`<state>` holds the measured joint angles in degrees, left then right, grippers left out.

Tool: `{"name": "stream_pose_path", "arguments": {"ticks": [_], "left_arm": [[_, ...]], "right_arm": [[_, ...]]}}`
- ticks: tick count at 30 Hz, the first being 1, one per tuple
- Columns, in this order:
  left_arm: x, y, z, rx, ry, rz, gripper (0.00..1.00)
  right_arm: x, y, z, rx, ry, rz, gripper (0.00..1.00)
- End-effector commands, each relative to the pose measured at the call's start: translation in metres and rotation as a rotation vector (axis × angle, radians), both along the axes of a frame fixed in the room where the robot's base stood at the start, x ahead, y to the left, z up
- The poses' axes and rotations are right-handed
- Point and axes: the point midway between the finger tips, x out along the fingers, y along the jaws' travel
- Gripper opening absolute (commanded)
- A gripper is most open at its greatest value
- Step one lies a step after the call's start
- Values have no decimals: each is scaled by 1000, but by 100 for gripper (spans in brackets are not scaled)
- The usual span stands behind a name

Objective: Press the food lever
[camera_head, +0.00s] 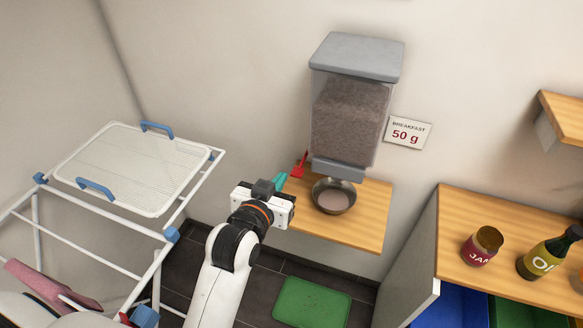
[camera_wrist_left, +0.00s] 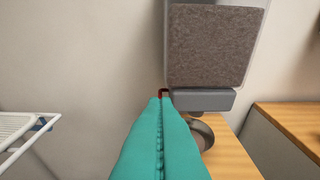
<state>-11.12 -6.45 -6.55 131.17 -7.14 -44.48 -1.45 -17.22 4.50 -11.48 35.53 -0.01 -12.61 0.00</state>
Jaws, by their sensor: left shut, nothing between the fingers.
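The red food lever (camera_head: 299,166) sticks out at the lower left of the food dispenser (camera_head: 350,112), a clear bin of brown food with a grey lid. In the left wrist view only a small red bit of the lever (camera_wrist_left: 164,93) shows, just past my fingertips. My left gripper (camera_head: 281,181) has teal fingers, shut and empty, close to the lever's lower end. I cannot tell whether they touch. In the left wrist view the shut fingers (camera_wrist_left: 160,101) point at the lever. A metal bowl (camera_head: 334,196) with some food in it stands under the spout. My right gripper is not in view.
The bowl stands on a wooden wall shelf (camera_head: 371,222). A sign reading "BREAKFAST 50 g" (camera_head: 407,133) is on the wall. A drying rack (camera_head: 165,235) with a white tray stands left. A counter (camera_head: 510,225) with a jam jar (camera_head: 482,246) and oil bottle (camera_head: 548,256) stands right.

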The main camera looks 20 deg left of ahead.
Motion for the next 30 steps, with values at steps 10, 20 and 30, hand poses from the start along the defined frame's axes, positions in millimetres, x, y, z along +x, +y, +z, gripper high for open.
{"name": "stream_pose_path", "arguments": {"ticks": [10,20,30], "left_arm": [[2,0,-1,0,0,0,0],[53,-2,-11,0,1,-1,0],[97,-3,-43,0,7,-1,0]], "right_arm": [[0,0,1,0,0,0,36],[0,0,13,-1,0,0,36],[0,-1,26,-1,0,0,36]]}}
